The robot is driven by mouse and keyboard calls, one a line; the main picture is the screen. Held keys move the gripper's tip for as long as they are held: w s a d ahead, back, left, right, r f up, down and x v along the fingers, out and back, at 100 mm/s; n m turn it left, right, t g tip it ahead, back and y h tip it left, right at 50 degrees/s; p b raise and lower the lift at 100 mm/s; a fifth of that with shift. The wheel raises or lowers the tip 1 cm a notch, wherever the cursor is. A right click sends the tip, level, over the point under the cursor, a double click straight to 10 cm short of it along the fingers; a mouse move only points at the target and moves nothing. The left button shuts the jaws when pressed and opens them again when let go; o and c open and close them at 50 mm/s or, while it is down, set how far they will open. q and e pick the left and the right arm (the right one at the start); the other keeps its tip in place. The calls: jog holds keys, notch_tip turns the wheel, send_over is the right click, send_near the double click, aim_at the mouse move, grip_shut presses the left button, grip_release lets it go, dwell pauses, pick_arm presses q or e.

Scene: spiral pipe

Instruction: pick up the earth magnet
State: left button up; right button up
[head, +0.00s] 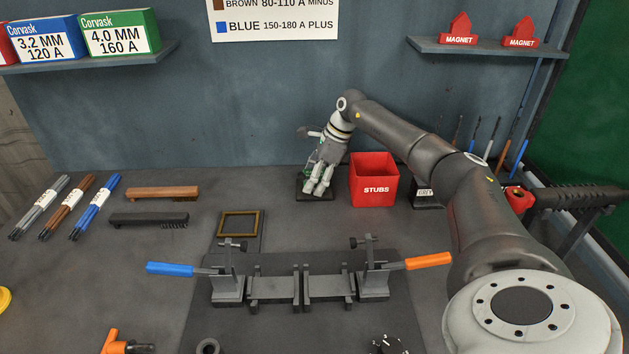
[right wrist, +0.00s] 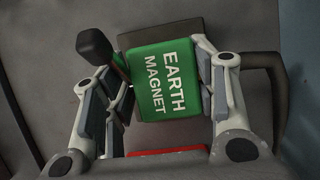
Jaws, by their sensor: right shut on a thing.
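The earth magnet (right wrist: 163,75) is a green block with white lettering that reads EARTH MAGNET, seen close up in the right wrist view. My right gripper (right wrist: 165,98) has its fingers on both sides of the green block, shut on it. In the head view the right gripper (head: 318,187) reaches down at the back of the bench, left of the red stubs box, and hides most of the magnet. A dark plate (right wrist: 185,30) shows behind the block in the wrist view. My left gripper is not in view.
The red stubs box (head: 374,190) stands close to the right gripper. A fixture with clamps (head: 300,287) fills the front middle. Brushes (head: 160,193) and electrode bundles (head: 90,208) lie at left. Two red magnets (head: 459,36) (head: 521,38) sit on the upper right shelf (head: 480,50).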

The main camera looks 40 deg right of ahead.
jog(key=shift+r, duration=0.15)
jog(key=shift+w+r+p, duration=0.1)
jog(key=shift+r+p, duration=0.55)
jog(key=shift+r, duration=0.05)
notch_tip(320, 180, up, 2)
jog(key=shift+r+p, duration=0.1)
jog(key=shift+p, duration=0.8)
jog(key=s+a+r+p, duration=0.5)
jog(key=s+a+r, duration=0.4)
jog(key=s, duration=0.1)
jog(key=shift+s+r+p, duration=0.15)
jog(key=shift+s+p, duration=0.2)
jog(key=shift+p, duration=0.05)
